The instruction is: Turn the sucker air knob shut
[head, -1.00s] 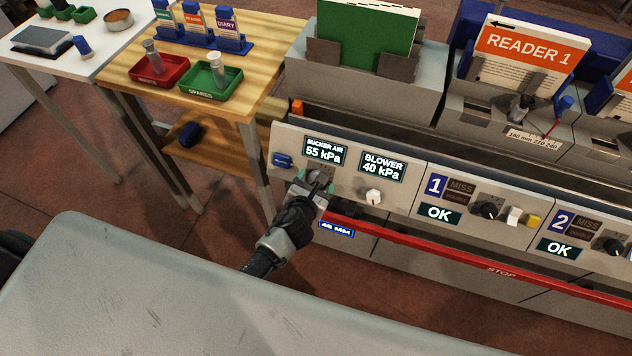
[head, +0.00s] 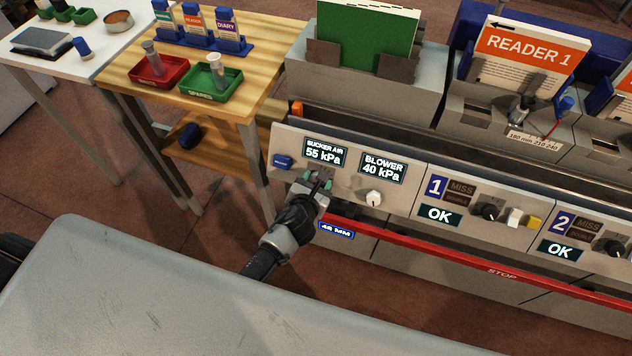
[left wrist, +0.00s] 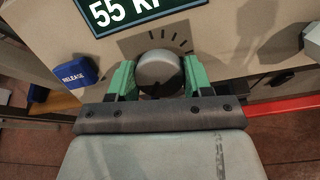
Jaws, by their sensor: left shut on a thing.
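The sucker air knob (left wrist: 158,72) is a round grey knob on the sloped front panel, below the display reading SUCKER AIR 55 kPa (head: 325,152). In the left wrist view it sits between the green finger pads, which press on its left and right sides. My left gripper (head: 316,182) is shut on it, and in the head view hides most of it. Dial marks (left wrist: 177,40) show above and to the right of the knob. Its pointer position is not clear. My right gripper is in neither view.
A blue RELEASE button (left wrist: 75,72) is left of the knob. The white blower knob (head: 373,198), under a 40 kPa display (head: 383,168), is close on the right. A red STOP bar (head: 440,257) runs below the panel. A grey surface (head: 230,300) fills the foreground.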

